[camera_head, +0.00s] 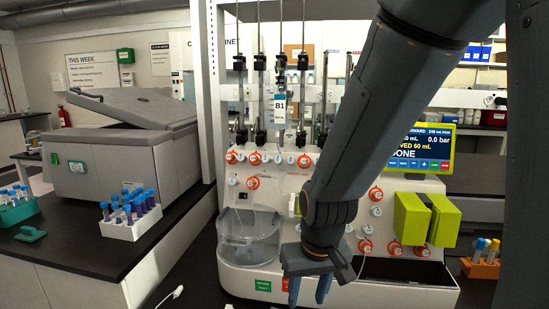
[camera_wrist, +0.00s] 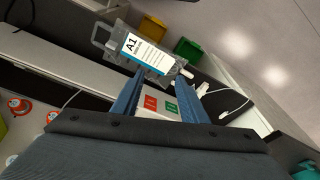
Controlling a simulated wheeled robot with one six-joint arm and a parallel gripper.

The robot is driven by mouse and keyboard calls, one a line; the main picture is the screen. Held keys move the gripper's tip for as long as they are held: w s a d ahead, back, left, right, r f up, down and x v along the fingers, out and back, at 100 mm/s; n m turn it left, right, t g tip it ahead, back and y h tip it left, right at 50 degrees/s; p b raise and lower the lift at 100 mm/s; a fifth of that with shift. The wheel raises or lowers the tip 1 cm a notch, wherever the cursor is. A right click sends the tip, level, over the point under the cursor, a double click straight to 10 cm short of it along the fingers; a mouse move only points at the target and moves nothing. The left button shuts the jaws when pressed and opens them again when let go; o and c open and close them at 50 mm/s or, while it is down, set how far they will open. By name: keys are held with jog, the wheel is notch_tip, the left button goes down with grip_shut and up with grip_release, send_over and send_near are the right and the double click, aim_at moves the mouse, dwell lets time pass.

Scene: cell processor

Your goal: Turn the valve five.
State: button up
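Several valves with orange-red knobs are on the white cell processor (camera_head: 232,205): an upper row including one knob (camera_head: 231,157) and another (camera_head: 304,161), one (camera_head: 252,183) below, and more at the right, such as one (camera_head: 375,194) and one (camera_head: 365,246). I cannot read which is valve five. My gripper (camera_head: 308,298) points down in front of the machine, below the upper row, its blue fingers apart. In the wrist view my gripper (camera_wrist: 160,76) shows spread fingers, on no valve. Orange-red knobs (camera_wrist: 18,105) show at that view's left edge.
A bag labelled A1 (camera_wrist: 146,54) appears at the fingertips in the wrist view; I cannot tell whether they touch. A B1 bag (camera_head: 280,108) hangs on the machine. A clear bowl (camera_head: 247,240), lime-green blocks (camera_head: 411,217) and a tube rack (camera_head: 131,224) are nearby. My arm hides the machine's middle.

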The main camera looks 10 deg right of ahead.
jog(key=w+a+r+m+t, duration=0.2)
jog(key=w+a+r+t, duration=0.1)
jog(key=w, duration=0.8)
jog(key=m+t+h, duration=0.7)
jog(key=m+h, duration=0.1)
jog(key=m, duration=0.5)
send_near(278, 159)
jog(key=x, duration=0.8)
jog(key=shift+s+f+p, duration=0.1)
jog(key=shift+p, duration=0.25)
grip_shut()
